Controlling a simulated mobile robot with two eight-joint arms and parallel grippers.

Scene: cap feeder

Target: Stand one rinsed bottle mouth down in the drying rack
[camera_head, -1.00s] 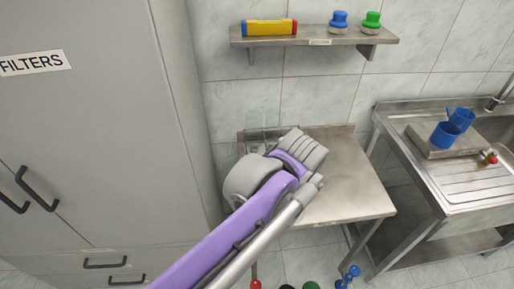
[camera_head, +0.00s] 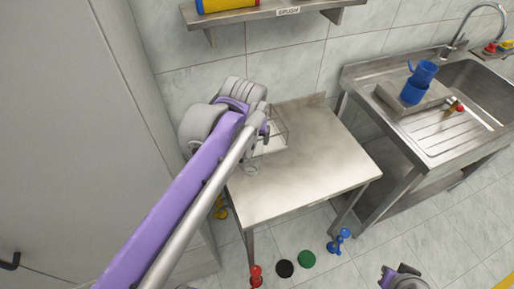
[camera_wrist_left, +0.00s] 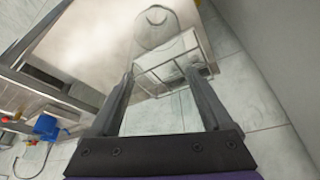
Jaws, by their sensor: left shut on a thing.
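The drying rack (camera_head: 280,132) is a thin wire frame at the back left of the steel table (camera_head: 300,190). In the left wrist view the rack (camera_wrist_left: 178,66) lies just beyond my fingers. My left gripper (camera_head: 264,128) is at the rack's left side, partly hiding it. In the left wrist view my left gripper (camera_wrist_left: 163,92) is shut on a clear bottle (camera_wrist_left: 155,28), whose round end shows past the fingers; its outline is faint. I cannot tell whether it touches the rack. Part of my right gripper (camera_head: 400,277) shows at the bottom edge, its fingers unclear.
A wall shelf (camera_head: 270,14) hangs above the table. A grey cabinet (camera_head: 60,130) stands at the left. Coloured items lie on the floor in front. The table's front is clear.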

